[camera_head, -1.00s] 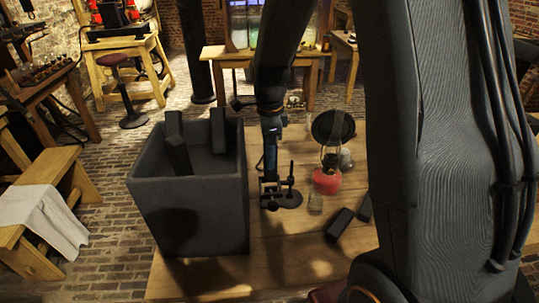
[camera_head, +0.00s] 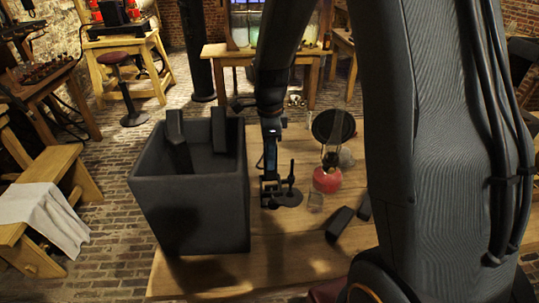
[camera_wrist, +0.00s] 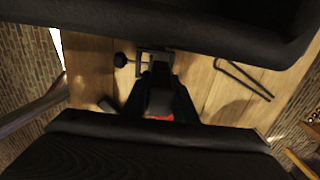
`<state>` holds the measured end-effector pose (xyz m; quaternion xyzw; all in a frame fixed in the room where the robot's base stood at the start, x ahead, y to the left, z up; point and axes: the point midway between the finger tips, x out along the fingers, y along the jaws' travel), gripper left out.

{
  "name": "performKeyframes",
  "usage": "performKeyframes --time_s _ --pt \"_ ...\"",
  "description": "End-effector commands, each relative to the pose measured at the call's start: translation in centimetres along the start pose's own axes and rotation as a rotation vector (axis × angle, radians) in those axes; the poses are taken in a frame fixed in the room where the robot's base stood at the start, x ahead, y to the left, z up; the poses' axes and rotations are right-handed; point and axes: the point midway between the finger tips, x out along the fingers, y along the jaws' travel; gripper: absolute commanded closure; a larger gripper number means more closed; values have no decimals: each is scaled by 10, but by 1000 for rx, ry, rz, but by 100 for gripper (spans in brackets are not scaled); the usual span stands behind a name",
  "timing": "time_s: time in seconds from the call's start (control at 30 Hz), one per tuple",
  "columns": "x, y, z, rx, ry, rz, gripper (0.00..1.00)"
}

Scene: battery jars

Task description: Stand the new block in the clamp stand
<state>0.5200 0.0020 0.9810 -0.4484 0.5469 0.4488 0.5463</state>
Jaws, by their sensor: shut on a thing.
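The dark clamp stand (camera_head: 288,198) stands on the wooden table, with a round base and a thin upright rod. It also shows beyond my fingers in the wrist view (camera_wrist: 122,60). My gripper (camera_head: 269,188) points down right beside the stand's rod, over its left side. In the wrist view my gripper (camera_wrist: 160,90) is shut on a dark block (camera_wrist: 160,102), seen end-on between the fingers. The block's lower end is hidden, so I cannot tell whether it touches the stand.
A large dark open box (camera_head: 200,205) stands close left of my gripper, with dark blocks (camera_head: 220,130) leaning inside. A red lamp (camera_head: 327,179) and a small glass (camera_head: 315,202) stand close right. Two dark blocks (camera_head: 339,224) lie front right. The front table (camera_head: 280,265) is clear.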

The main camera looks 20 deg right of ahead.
Motion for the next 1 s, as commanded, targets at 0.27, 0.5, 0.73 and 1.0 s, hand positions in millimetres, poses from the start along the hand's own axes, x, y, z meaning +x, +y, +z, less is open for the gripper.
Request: performKeyframes --time_s 0.27,0.5,0.73,1.0 --pt "0 0 0 0 0 -1 100" --pt "2 0 0 0 0 -1 100" --pt "7 -1 0 0 0 -2 100" --pt "13 -1 0 0 0 -2 100"
